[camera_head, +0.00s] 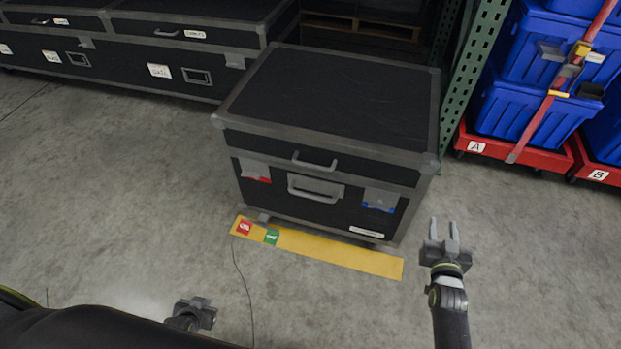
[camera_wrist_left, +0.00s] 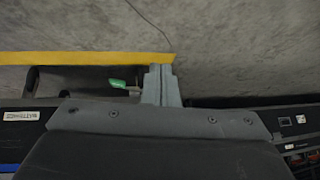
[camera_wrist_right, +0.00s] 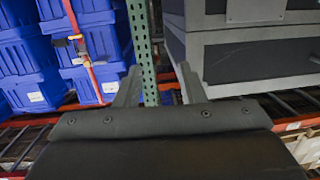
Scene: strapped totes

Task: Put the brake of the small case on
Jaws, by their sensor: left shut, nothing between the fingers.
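The small case (camera_head: 335,95), black with grey metal edges, stands on the floor in the middle of the head view. Its front has two handles and red and blue tags. In the left wrist view, upside down, a green lever (camera_wrist_left: 118,83) shows under the case, beside a dark wheel. Whether it is pressed I cannot tell. My left gripper (camera_head: 207,311) is low in front of the case, shut and empty; its fingers (camera_wrist_left: 160,86) appear beside the green lever, contact unclear. My right gripper (camera_head: 443,230) is open and empty, right of the case's front corner.
A yellow floor strip (camera_head: 330,254) with red and green signs lies along the case's front. Long black cases (camera_head: 130,62) stand behind left. Strapped blue totes (camera_head: 508,108) on red dollies and a green perforated post (camera_head: 468,85) stand right. The front floor is clear except a thin cable.

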